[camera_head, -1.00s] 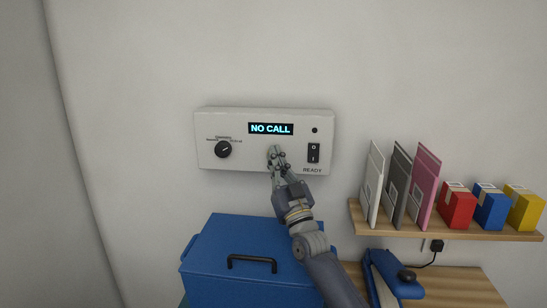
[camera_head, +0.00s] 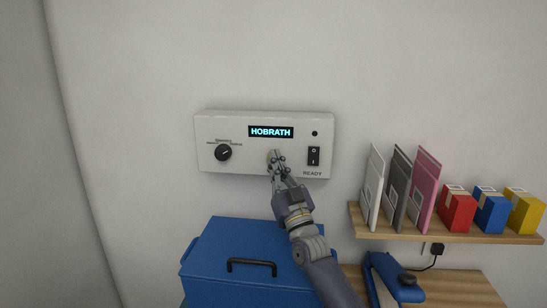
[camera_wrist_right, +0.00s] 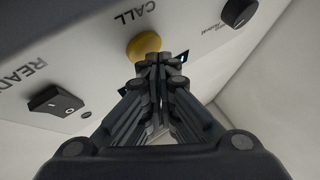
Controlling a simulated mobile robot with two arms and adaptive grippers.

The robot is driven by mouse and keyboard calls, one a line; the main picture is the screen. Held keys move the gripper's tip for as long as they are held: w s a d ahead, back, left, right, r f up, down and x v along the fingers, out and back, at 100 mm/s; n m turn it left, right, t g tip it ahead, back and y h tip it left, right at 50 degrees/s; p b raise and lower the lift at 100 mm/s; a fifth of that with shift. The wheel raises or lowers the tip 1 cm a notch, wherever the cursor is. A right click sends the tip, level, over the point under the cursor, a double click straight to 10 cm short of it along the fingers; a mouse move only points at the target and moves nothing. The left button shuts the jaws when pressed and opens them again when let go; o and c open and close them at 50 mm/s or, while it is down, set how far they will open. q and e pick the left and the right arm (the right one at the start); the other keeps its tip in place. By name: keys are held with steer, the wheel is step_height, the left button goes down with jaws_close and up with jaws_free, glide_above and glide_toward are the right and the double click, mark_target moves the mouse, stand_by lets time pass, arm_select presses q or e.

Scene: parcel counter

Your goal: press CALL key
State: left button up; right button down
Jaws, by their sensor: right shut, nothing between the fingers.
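A white control panel (camera_head: 214,128) is fixed to the wall, with a lit display (camera_head: 271,132) reading HOBRATH. The yellow round CALL key (camera_wrist_right: 142,45) shows in the right wrist view beside the word CALL. In the head view my gripper covers most or all of it. My right gripper (camera_head: 276,156) is shut and empty, with its fingertips at the panel's lower middle. In the right wrist view its fingertips (camera_wrist_right: 159,60) overlap the key's edge. I cannot tell whether they touch it or stand just off it. My left gripper is not in view.
The panel also has a black dial (camera_head: 223,153) and a rocker switch (camera_head: 314,156) above the word READY. A blue lidded box (camera_head: 222,248) stands below. A wooden shelf (camera_head: 390,234) at the right holds upright envelopes and small coloured boxes. A blue device (camera_head: 384,272) sits beneath it.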

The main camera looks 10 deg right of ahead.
steer(key=shift+s+r, duration=0.1)
steer(key=shift+s, duration=0.1)
steer(key=s+a+p, duration=0.2)
steer(key=s+p, duration=0.2)
steer(key=s, duration=0.1)
steer(key=shift+s+p, duration=0.35)
stand_by(0.6)
